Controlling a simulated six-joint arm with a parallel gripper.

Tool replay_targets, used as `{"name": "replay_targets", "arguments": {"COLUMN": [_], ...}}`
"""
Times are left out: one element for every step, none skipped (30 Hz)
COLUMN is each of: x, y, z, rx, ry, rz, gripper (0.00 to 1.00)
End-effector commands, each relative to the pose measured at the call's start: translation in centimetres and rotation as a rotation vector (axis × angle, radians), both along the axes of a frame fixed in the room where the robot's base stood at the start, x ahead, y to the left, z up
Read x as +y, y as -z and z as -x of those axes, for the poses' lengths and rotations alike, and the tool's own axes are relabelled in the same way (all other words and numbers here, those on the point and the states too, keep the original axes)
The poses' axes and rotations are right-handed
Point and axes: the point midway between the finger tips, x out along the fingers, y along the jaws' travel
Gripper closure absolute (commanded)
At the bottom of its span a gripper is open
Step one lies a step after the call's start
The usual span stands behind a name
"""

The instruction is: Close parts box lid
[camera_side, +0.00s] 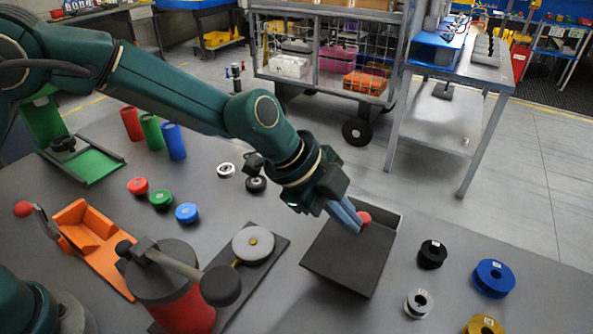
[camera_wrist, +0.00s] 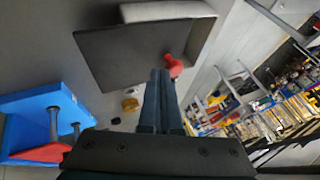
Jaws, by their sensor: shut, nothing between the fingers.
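The parts box (camera_side: 347,262) is a dark grey box on the table, right of centre in the side view. In the wrist view a broad dark panel (camera_wrist: 130,52) of it fills the upper middle. A red knob (camera_side: 364,217) shows at its far side and also in the wrist view (camera_wrist: 173,66). My gripper (camera_side: 355,225) is shut and empty, with its fingertips beside the red knob; the wrist view (camera_wrist: 160,73) shows them just left of and below it. I cannot tell whether they touch it. How far the lid stands open is unclear.
Black (camera_side: 432,254), blue (camera_side: 492,278) and other spools lie right of the box. A grey disc on a plate (camera_side: 253,245) and a red canister (camera_side: 185,312) stand to its left. A wheeled cage cart (camera_side: 330,60) stands behind the table.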

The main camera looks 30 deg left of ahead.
Motion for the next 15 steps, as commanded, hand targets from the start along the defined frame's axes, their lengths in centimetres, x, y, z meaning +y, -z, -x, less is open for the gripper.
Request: {"name": "replay_targets", "arguments": {"x": [0.1,0.1,0.1,0.1,0.1,0.1,0.1,0.1,0.1,0.1,0.1,0.1,0.1,0.2,0.2], "y": [0.1,0.1,0.1,0.1,0.1,0.1,0.1,0.1,0.1,0.1,0.1,0.1,0.1,0.2,0.2], "z": [-0.8,-1.1,-1.6,-1.9,-2.3,-2.7,-3.0,-3.3,-3.7,-4.0,-4.3,-4.6,-4.8,-5.0,-5.2], "rx": [0.000,0.000,0.000,0.000,0.001,-0.001,0.001,0.000,0.001,0.000,0.000,0.001,0.000,0.001,0.000], "ry": [-0.002,-0.002,-0.001,-0.002,-0.002,-0.001,0.000,-0.001,0.000,-0.001,-0.001,-0.002,-0.002,-0.002,-0.002], "rz": [0.000,0.000,-0.002,-0.001,-0.002,-0.002,-0.002,-0.002,-0.002,-0.003,-0.003,-0.002,-0.004,-0.005,-0.005], "gripper": [1.00,1.00,1.00,1.00,1.00,1.00,1.00,1.00,1.00,1.00,1.00,1.00,1.00,1.00,1.00]}}
